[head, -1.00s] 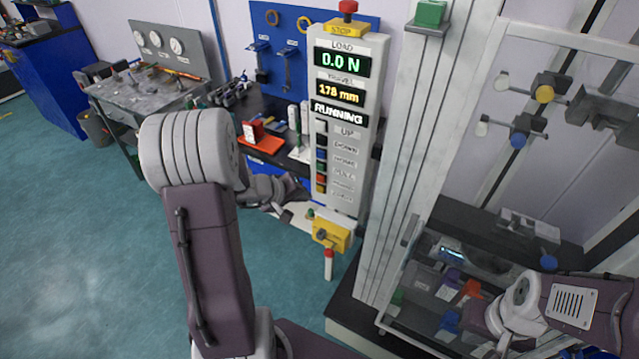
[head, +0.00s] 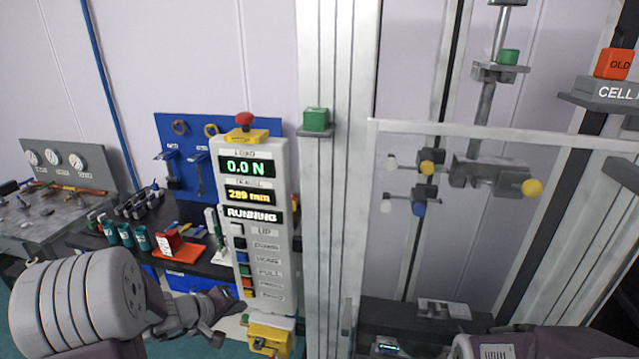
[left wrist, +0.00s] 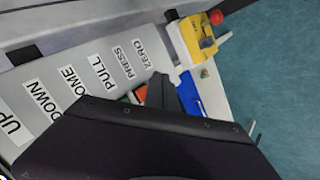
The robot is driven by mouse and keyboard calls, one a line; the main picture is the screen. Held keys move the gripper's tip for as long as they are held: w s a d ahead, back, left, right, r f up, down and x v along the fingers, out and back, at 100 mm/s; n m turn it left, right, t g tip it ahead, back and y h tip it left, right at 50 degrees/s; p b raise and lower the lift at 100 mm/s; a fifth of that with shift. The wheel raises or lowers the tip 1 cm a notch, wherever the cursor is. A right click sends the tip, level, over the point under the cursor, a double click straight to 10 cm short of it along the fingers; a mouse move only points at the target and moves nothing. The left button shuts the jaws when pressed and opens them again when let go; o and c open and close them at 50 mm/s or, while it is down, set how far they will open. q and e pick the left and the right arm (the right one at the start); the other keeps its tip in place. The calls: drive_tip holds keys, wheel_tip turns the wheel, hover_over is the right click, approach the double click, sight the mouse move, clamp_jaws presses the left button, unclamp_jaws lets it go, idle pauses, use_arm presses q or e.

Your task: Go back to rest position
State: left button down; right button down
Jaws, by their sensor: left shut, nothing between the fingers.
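My left gripper (head: 222,305) is shut and empty. It is beside the lower end of the control panel (head: 254,200), near the lowest buttons in the head view. The panel shows 0.0 N, 289 mm and RUNNING. In the left wrist view my left gripper (left wrist: 163,88) lies in front of the button column and hides part of it; the labels (left wrist: 95,75) read UP to ZERO. I cannot tell whether it touches the panel. Part of my right arm shows at the bottom right of the head view, but its gripper is not in view.
A yellow box (head: 268,338) is below the panel. The tall test frame (head: 338,180) stands right of the panel, with several clamps inside. A dark bench (head: 205,266) with a red block (head: 170,241) is behind my left arm. A red stop button (head: 244,119) tops the panel.

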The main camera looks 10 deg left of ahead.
use_arm(q)
drive_tip(key=s+d+r+m+g+h, duration=0.15)
drive_tip(key=d+m, duration=0.35)
drive_tip(key=d, duration=0.6)
drive_tip(key=s+d+f+m+g, duration=0.2)
drive_tip(key=s+d+m+g, duration=0.2)
drive_tip(key=s+d, duration=0.3)
drive_tip(key=s+a+f+g+y, duration=0.2)
drive_tip(key=s+a+f+y, duration=0.1)
drive_tip(key=s+a, duration=0.5)
drive_tip(key=shift+s+a+n+y, duration=0.3)
drive_tip(key=shift+n+y, duration=0.1)
drive_tip(key=shift+y, duration=0.25)
idle(1.2)
